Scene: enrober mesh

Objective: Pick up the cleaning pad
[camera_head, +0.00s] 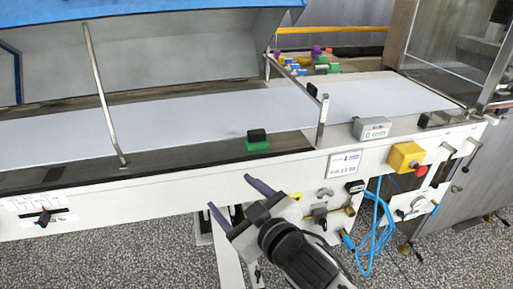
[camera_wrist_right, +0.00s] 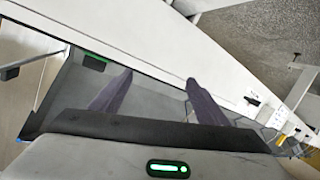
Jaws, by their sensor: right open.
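The cleaning pad (camera_head: 257,146) is a small green block with a black grip on top. It sits upright on the dark near edge of the machine, beside the pale belt, in the head view. My right gripper (camera_head: 231,194) is open and empty, below and left of the pad in the picture, in front of the white side panel. Its two dark fingers also show spread apart in the right wrist view (camera_wrist_right: 158,76). A dark shape with green edges shows up left in that view; I cannot tell if it is the pad. My left gripper is not in view.
The pale belt (camera_head: 180,118) runs across the machine under a raised grey cover. A metal post (camera_head: 322,122) stands right of the pad. A yellow box with a red button (camera_head: 406,158) and looping blue cables (camera_head: 368,240) are to the right.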

